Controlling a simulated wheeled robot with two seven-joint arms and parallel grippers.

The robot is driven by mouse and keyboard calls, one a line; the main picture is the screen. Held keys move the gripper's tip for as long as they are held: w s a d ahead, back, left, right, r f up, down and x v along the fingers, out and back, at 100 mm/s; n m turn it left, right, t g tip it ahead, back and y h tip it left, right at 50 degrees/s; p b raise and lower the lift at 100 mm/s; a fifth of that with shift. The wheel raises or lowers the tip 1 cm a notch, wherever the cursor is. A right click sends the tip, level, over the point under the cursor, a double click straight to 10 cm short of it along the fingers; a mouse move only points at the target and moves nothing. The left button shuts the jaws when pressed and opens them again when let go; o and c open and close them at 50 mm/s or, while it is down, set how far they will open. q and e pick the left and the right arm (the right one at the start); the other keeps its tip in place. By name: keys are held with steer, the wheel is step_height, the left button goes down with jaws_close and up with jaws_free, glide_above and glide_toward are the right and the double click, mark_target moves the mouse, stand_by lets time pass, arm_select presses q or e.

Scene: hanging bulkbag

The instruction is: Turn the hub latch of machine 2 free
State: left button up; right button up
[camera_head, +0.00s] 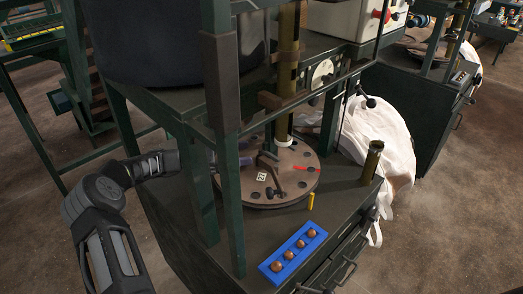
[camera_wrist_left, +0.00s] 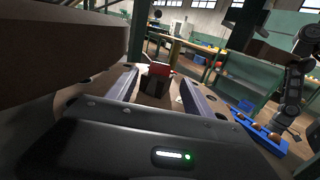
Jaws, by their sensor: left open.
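The round brown hub plate (camera_head: 290,184) of the machine lies on the dark cabinet top, around the foot of an upright brass-coloured column (camera_head: 287,75). A dark latch-like part (camera_head: 268,158) stands on the plate beside the column. My left arm reaches in behind the green post, which partly hides my left gripper (camera_head: 246,158) at the plate's left edge. In the left wrist view the gripper (camera_wrist_left: 158,80) is open, with its two fingers apart. A dark block with a red top (camera_wrist_left: 156,72) shows between or beyond the fingers; contact cannot be told. My right gripper does not show.
Green posts (camera_head: 222,150) stand close in front of the plate. A blue tray (camera_head: 271,269) with several brown balls lies at the cabinet's front. A short brass tube (camera_head: 372,160) stands at the right corner. A white bag (camera_head: 390,130) hangs behind. A yellow peg (camera_head: 310,201) is nearby.

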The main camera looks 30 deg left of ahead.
mark_target(261, 155)
arm_select(q)
steer(key=p+x, duration=0.1)
steer(key=x, duration=0.5)
steer(key=shift+w+d, duration=0.1)
steer(key=shift+d, duration=0.1)
jaws_close()
stand_by(0.5)
